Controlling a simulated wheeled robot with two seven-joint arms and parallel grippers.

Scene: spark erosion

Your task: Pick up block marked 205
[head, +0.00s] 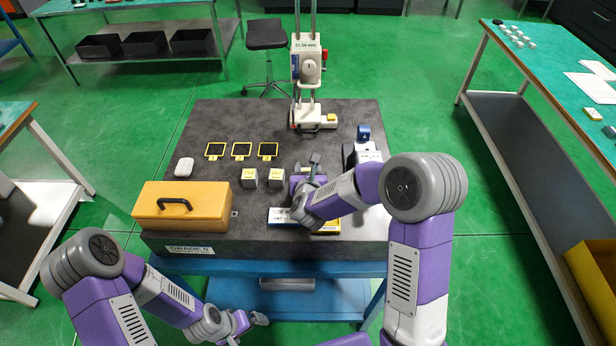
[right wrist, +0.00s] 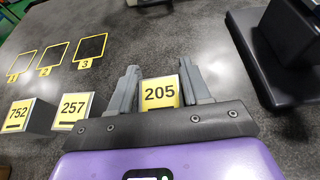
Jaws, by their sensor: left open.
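The block marked 205 (right wrist: 160,92), grey with a yellow label, shows between the two fingers of my right gripper (right wrist: 160,86) in the right wrist view. The fingers look spread on either side of it, and I cannot tell whether they touch it. In the head view my right gripper (head: 313,172) is low over the granite plate and mostly covers this block. Block 752 (right wrist: 18,116) and block 257 (right wrist: 74,107) stand in a row to its left. They also show in the head view (head: 249,178) (head: 276,178). My left gripper (head: 246,325) is open and empty, low in front of the table.
Three yellow-framed squares numbered 1 (right wrist: 23,62), 2 (right wrist: 54,54) and 3 (right wrist: 89,47) lie behind the blocks, empty. An orange case (head: 183,205) stands front left on the plate (head: 215,125). A height-gauge-like stand (head: 306,80) is at the back. A dark device (right wrist: 285,40) stands right.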

